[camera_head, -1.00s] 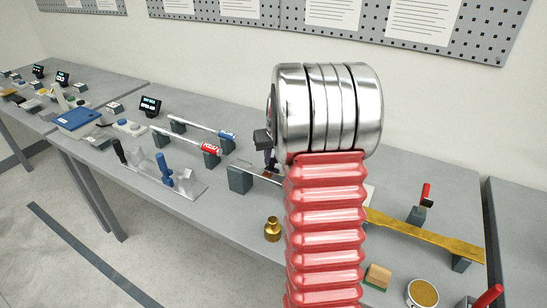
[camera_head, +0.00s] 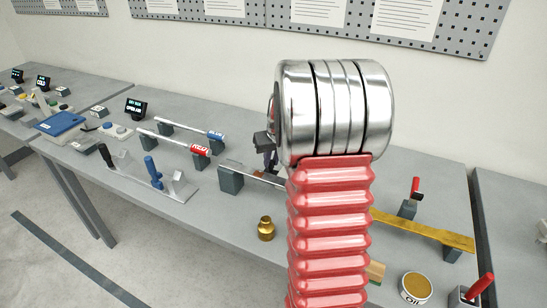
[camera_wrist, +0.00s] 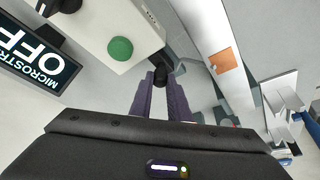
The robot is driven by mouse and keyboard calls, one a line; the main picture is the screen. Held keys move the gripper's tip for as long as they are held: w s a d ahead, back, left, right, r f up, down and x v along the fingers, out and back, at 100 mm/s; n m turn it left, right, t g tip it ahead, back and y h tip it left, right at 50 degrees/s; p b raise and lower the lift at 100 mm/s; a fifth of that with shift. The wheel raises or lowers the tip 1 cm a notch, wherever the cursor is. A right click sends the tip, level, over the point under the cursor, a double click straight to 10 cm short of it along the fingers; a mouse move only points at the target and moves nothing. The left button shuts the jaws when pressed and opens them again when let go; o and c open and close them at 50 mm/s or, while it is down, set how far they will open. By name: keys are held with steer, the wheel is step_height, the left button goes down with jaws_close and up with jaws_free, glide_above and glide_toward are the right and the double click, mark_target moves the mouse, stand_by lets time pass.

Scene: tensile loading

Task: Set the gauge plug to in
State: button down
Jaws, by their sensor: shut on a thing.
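The gauge plug (camera_wrist: 162,74) is a small black piece between the tips of my gripper (camera_wrist: 160,92), whose two purple fingers are shut on it. It is beside the edge of a white box (camera_wrist: 100,28) with a green button (camera_wrist: 120,49); I cannot tell whether it is seated there. A display (camera_wrist: 38,50) beside the box reads "MICROSTR… OFF". A metal bar with an orange gauge patch (camera_wrist: 222,61) lies to the right. In the head view my gripper (camera_head: 269,155) is partly visible beside my red arm, which hides the box and display.
The grey bench holds a brass weight (camera_head: 266,229), an oil tin (camera_head: 415,288), red-handled clamps (camera_head: 416,189) and a long brass strip (camera_head: 430,232). The wall is behind.

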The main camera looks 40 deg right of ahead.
steer(key=shift+s+f, duration=0.1)
steer(key=shift+s, duration=0.15)
steer(key=c, duration=1.7)
jaws_free()
steer(key=shift+o, duration=0.2)
steer(key=v, duration=1.3)
steer(key=shift+r, duration=0.4)
steer(key=shift+s, duration=0.15)
